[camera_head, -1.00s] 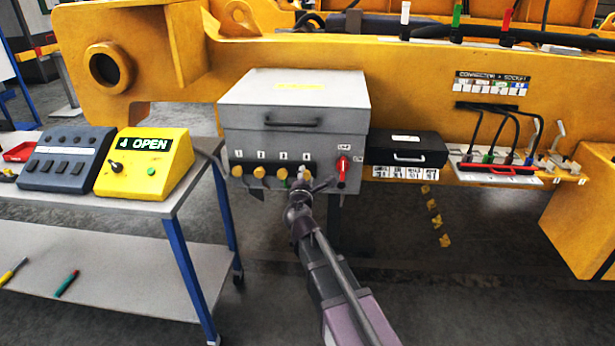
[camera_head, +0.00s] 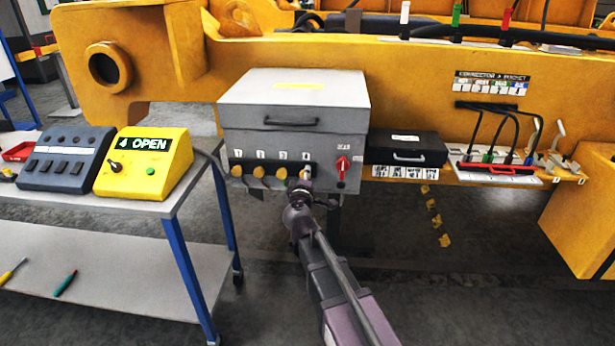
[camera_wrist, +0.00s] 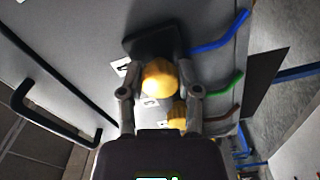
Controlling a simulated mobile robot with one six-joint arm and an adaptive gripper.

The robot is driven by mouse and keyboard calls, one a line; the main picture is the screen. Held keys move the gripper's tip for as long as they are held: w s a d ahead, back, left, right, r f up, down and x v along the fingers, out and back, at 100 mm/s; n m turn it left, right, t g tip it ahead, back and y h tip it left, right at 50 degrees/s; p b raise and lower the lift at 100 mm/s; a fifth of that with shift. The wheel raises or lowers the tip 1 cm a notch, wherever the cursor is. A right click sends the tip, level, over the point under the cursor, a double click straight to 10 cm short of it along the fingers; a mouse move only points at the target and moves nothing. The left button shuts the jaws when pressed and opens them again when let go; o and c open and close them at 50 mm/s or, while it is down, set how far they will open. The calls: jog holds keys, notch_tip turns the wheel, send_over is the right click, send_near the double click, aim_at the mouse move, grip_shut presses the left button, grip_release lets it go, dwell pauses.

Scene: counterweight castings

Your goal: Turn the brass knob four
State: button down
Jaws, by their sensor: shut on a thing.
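A row of brass knobs runs along the front of the grey box (camera_head: 240,130), with small number labels above. My gripper (camera_head: 305,180) is at the rightmost knob, brass knob four (camera_wrist: 158,78). In the wrist view my gripper (camera_wrist: 159,92) has one fingertip on each side of the rounded yellow-brass knob, shut on it. In the head view the gripper mostly covers this knob. A neighbouring knob (camera_wrist: 177,114) shows close by in the wrist view, just beside the right finger. The yellow display box (camera_head: 145,180) reads "4 OPEN".
A red rotary switch (camera_head: 342,165) sits on the box front, just right of the gripper. A black case (camera_head: 405,148) and a tray of connectors (camera_head: 465,175) stand further right. Blue, green and brown cables (camera_wrist: 222,88) pass near the right finger. The workbench (camera_head: 190,200) is at left.

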jog(key=shift+m, duration=0.6)
jog(key=shift+c, duration=1.5)
grip_release()
jog(key=shift+s, duration=0.15)
jog(key=s, duration=1.1)
jog(key=shift+s+a, duration=0.2)
jog(key=shift+s, duration=0.15)
